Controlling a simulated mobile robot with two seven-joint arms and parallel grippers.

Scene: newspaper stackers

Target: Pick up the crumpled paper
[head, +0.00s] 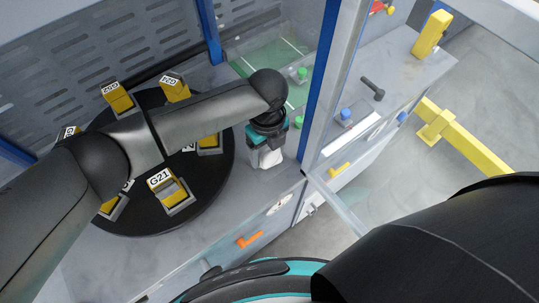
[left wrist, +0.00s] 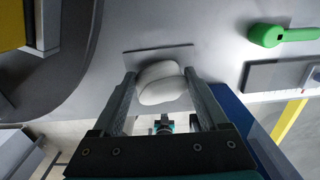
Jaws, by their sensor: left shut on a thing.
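The crumpled paper (left wrist: 160,83) is a white, rounded lump between the two fingers of my left gripper (left wrist: 160,76) in the left wrist view. The fingers are shut on it from both sides. In the head view my left gripper (head: 266,160) points down over the grey worktop, between the black turntable and the blue post. My right gripper is not in view.
A black round turntable (head: 222,178) with several yellow labelled blocks stands left of the gripper. A blue post (head: 322,90) rises close on the right. A green panel (head: 270,58) lies behind. An orange handle (head: 249,240) is on the front face. A yellow rail (head: 465,138) stands farther right.

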